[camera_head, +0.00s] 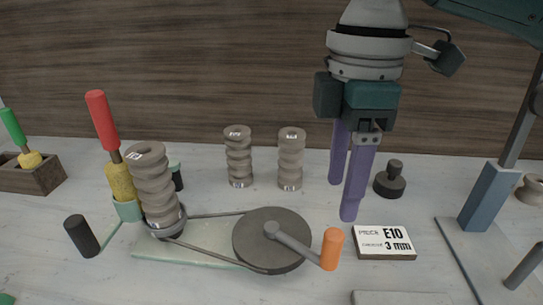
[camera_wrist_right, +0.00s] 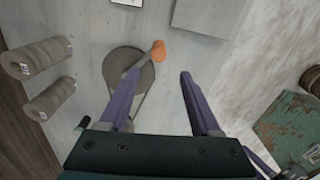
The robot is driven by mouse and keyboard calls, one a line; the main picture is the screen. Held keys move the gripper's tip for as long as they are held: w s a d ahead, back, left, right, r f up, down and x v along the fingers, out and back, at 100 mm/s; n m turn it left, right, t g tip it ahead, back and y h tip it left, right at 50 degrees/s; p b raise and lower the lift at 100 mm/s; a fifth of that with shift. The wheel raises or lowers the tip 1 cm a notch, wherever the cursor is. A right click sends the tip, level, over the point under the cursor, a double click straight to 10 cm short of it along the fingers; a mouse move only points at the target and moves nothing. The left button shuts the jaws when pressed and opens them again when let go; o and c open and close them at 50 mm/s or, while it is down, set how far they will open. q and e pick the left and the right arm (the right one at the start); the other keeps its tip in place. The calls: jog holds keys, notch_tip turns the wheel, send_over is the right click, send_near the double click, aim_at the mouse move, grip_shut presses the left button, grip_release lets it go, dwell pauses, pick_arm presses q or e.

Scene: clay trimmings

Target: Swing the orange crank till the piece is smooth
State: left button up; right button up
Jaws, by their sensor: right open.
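The orange crank handle (camera_head: 332,250) stands upright at the end of a grey arm on a dark round wheel (camera_head: 262,242). A belt runs from the wheel to the base of a ribbed, grey-brown clay piece (camera_head: 158,195), which stands at the left beside a yellow tool with a red handle (camera_head: 103,120). My right gripper (camera_head: 343,202) is open and empty above the table, behind and a little right of the crank handle. In the right wrist view the orange handle (camera_wrist_right: 158,51) lies ahead of the open fingers (camera_wrist_right: 160,74), apart from them. My left gripper is not in view.
Two ribbed clay pieces (camera_head: 239,158) (camera_head: 291,160) stand behind the wheel. A dark knob (camera_head: 390,180) and a label block reading E10, 3 mm (camera_head: 384,243) are at the right, near a blue block (camera_head: 490,197). A wooden box (camera_head: 30,178) is at the far left.

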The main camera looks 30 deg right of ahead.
aim_at(335, 234)
jog(key=shift+d+f, duration=0.15)
jog(key=shift+d, duration=0.1)
notch_tip(335, 234, down, 9)
jog(key=shift+f+b, duration=0.2)
jog(key=shift+b, duration=0.3)
grip_shut()
dwell(1.1)
